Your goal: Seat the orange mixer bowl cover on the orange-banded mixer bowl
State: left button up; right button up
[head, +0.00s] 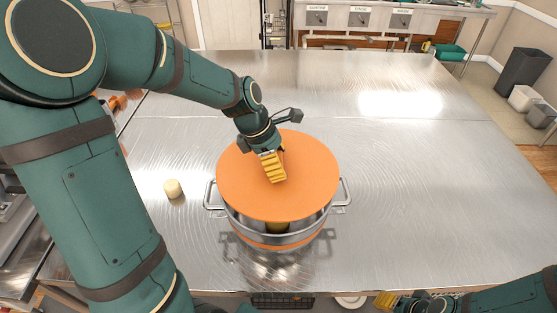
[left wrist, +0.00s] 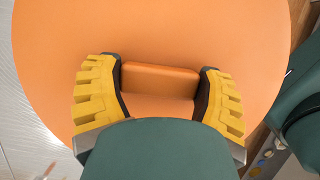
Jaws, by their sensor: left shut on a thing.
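The orange mixer bowl cover (head: 240,182) is a flat orange disc over the steel mixer bowl (head: 290,238). The bowl has two side handles and an orange band (head: 268,245) low on its wall. The cover looks tilted or raised, with a gap at the front through which something yellowish inside shows. My left gripper (head: 274,172) is above the cover's middle. In the left wrist view its yellow fingers are shut on the cover's orange block handle (left wrist: 160,79). My right gripper (head: 388,300) is at the bottom right edge, mostly cut off; its jaw state is unclear.
The table is clear to the right and behind. Bins (head: 524,75) stand on the floor at the far right, and a counter with sinks (head: 390,20) is at the back.

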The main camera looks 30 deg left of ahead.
pick_arm(q)
jog(key=shift+s+r, duration=0.1)
jog(key=shift+s, duration=0.1)
jog(key=shift+w+f+b, duration=0.1)
jog(key=shift+f+b, duration=1.2)
jog(key=shift+f, duration=0.95)
jog(key=shift+f, duration=0.15)
jog(key=shift+f, duration=0.6)
jog(key=o, duration=1.2)
